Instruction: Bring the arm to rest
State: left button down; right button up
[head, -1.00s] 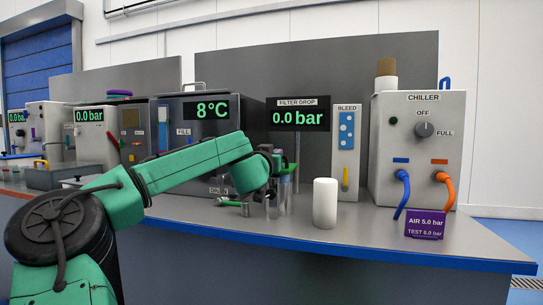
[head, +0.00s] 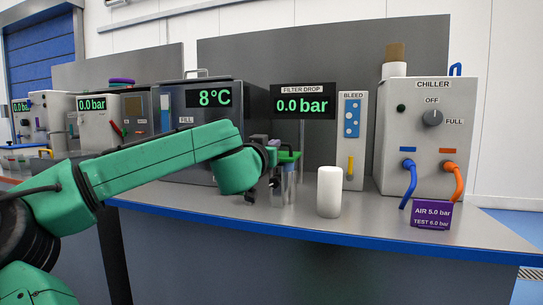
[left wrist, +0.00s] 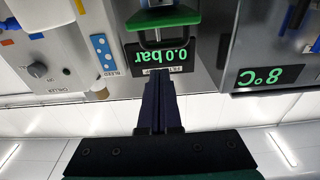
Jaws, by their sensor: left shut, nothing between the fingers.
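My left arm comes in from the left in the head view. My left gripper (head: 274,153) is by the green-topped clear cylinder (head: 284,184) on the bench, partly hidden by my own wrist. In the left wrist view, the dark fingers of my left gripper (left wrist: 158,76) are together with nothing between them. I cannot tell whether the fingers touch anything. My right gripper is in neither view.
A white cylinder (head: 329,192) stands on the bench (head: 400,229) to the right of my gripper. The chiller (head: 427,135), with blue and orange hoses, and a purple sign (head: 431,215) are farther right. A dark tank (head: 176,104) stands behind my arm. The bench front is clear.

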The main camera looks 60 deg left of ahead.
pick_arm(q)
jog(key=shift+s+d+f, duration=0.3)
jog(key=shift+s+d, duration=0.05)
jog(key=shift+s, duration=0.15)
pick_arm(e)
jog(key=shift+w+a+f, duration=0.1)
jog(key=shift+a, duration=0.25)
